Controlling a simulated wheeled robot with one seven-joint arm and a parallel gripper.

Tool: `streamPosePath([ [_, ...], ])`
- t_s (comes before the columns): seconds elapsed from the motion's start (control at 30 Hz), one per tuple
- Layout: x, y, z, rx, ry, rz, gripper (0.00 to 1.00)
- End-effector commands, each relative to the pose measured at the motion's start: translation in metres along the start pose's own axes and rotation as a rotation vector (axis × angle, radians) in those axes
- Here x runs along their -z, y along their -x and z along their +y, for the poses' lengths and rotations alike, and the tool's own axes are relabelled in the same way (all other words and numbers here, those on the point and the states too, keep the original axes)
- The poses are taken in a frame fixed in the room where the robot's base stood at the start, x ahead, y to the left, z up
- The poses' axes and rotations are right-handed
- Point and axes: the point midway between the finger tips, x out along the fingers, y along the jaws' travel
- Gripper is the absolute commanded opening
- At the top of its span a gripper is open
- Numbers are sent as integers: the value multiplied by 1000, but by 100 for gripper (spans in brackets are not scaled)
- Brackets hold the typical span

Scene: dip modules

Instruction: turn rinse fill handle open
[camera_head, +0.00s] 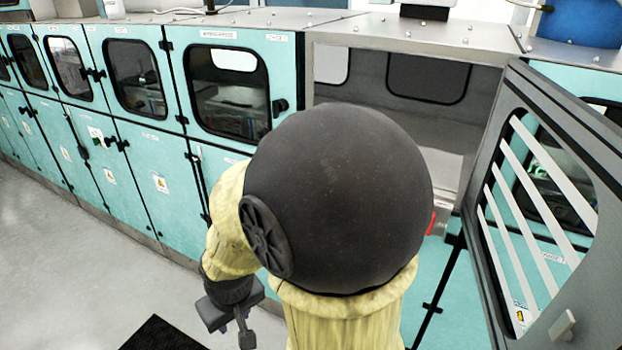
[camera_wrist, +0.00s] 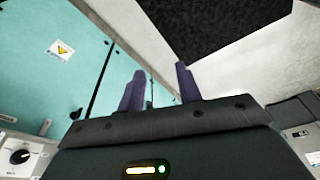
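My gripper (camera_wrist: 160,84) is open and empty in the wrist view, its two dark fingers apart. In the head view, my gripper (camera_head: 232,320) hangs low over the floor in front of the teal cabinets. A black knob with a white pointer (camera_wrist: 20,156) shows on a pale panel at the lower left of the wrist view, away from the fingers. I cannot tell whether it is the rinse fill handle. No other part is clearly that handle; my arm hides much of the cabinet front in the head view.
Teal cabinets (camera_head: 150,160) with windowed doors line the left. A grey-framed door (camera_head: 483,215) stands open at right beside an open bay (camera_head: 420,112). A small grey box with a red mark (camera_head: 438,218) shows beside my arm. A black mat (camera_head: 160,335) lies on open floor.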

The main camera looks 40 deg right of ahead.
Motion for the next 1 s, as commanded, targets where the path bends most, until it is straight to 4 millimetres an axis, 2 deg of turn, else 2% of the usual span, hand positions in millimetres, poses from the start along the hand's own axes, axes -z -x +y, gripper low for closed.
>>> streamPosePath([
  [0.37, 0, 0, 0, 0, 0, 1, 35],
  [0.53, 14, -8, -2, 15, -44, 48, 35],
  [0.67, 46, -22, -1, 27, -151, 161, 35],
  [0.77, 81, -36, 9, 6, -269, 290, 35],
  [0.9, 124, -48, 36, -88, -432, 484, 35],
  [1.0, 146, -51, 64, -198, -535, 622, 35],
])
